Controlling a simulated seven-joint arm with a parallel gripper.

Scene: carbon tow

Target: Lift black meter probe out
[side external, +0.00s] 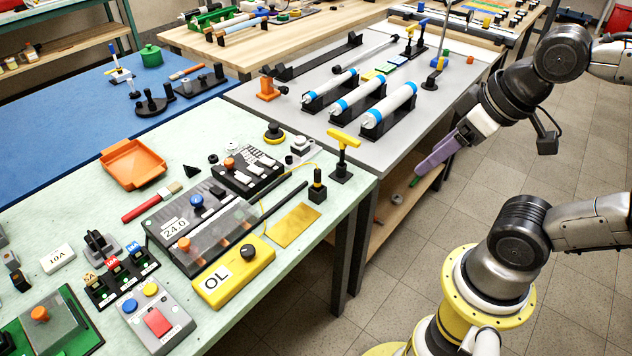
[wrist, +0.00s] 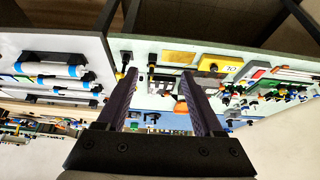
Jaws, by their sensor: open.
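A small black block (side external: 317,194) stands near the front right part of the pale green table. A slim black probe with a yellow band (side external: 317,177) stands upright in it, and a thin yellow lead runs from its top. The yellow meter (side external: 235,277) marked OL lies to its left and nearer; it also shows upside down in the wrist view (wrist: 220,63). My gripper (side external: 420,172) has purple fingers, is open and empty, and hangs beyond the table edge, right of the probe. In the wrist view the open fingers (wrist: 158,80) span a small dark shape, perhaps the block.
A yellow T-handle (side external: 344,138) stands in a black base at the table corner, close behind the probe. A bare brass-coloured plate (side external: 296,226) lies in front. A black rod (side external: 283,198) lies left of the block. The grey table (side external: 330,155) holds blue-ended rollers.

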